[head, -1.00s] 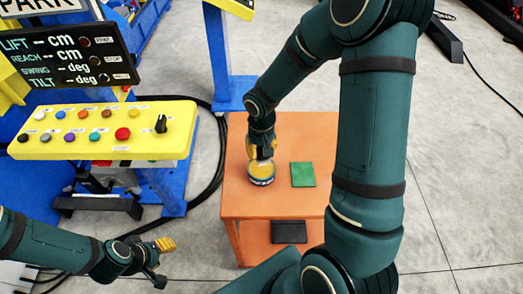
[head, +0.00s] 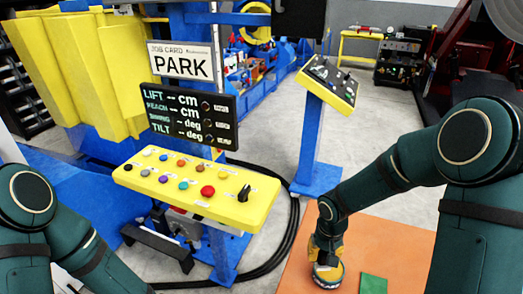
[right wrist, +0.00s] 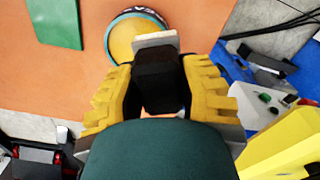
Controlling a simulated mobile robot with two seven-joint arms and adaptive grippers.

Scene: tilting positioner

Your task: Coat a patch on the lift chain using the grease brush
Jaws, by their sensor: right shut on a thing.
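My right gripper (head: 326,250) is over the orange table at the grease tin (head: 327,282), partly covering it. In the right wrist view, the yellow fingers of the right gripper (right wrist: 160,90) are shut on the grease brush (right wrist: 155,41), seen as a dark body with a pale flat end. That end overlaps the round tin of yellow grease (right wrist: 124,38); I cannot tell whether it touches the grease. My left arm enters at the lower left of the head view, with its gripper out of the picture. I cannot make out the lift chain.
The orange table (head: 405,246) also bears a green pad (head: 373,284). A yellow button panel (head: 190,188) stands at left below a black readout (head: 190,115) and a PARK card (head: 182,62). A second console (head: 330,85) stands on a blue post. Black cables loop on the floor.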

